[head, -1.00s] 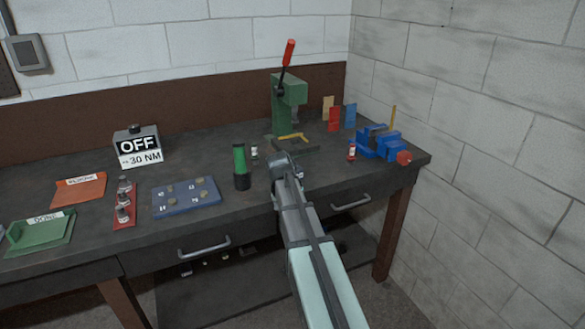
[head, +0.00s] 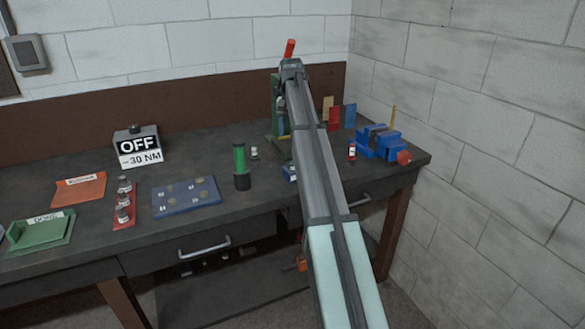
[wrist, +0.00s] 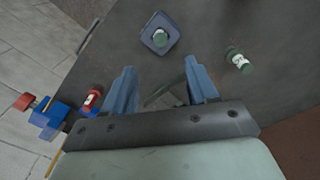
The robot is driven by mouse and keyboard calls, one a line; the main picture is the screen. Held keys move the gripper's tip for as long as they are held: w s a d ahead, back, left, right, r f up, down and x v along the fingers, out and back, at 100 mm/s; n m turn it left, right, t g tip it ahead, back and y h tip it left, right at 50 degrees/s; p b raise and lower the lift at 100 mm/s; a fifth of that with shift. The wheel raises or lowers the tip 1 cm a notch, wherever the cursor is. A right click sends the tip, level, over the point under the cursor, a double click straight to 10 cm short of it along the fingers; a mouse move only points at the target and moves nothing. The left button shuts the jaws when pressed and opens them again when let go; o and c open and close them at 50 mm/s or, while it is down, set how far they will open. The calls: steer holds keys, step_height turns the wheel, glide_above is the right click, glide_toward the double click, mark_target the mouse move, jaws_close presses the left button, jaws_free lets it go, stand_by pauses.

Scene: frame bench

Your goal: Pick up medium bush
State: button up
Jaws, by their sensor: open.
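No label names the medium bush. Three small metallic cylinders of brushed grey stand in a row on a red strip (head: 124,222) at the left of the bench in the head view; the middle one (head: 123,199) may be it, but I cannot be sure. My gripper (wrist: 160,85) is open in the wrist view, with nothing between its two blue-grey fingers. It is over the right part of the bench, far from the red strip. My arm hides the fingers in the head view.
A blue plate (head: 186,197) with several small discs lies right of the red strip. A green-and-black cylinder (head: 240,166), small bottles (head: 351,152) and a blue vise (head: 380,143) stand farther right. A blue square holder (wrist: 160,33) has a green-topped item. The green press is partly hidden.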

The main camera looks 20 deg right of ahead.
glide_above(292, 164)
step_height(292, 164, down, 7)
steer(key=shift+w, duration=0.1)
steer(key=shift+w+d+f, duration=0.1)
steer(key=shift+f, duration=1.45)
steer(key=shift+d+f, duration=0.1)
steer(key=shift+f, duration=1.4)
jaws_close()
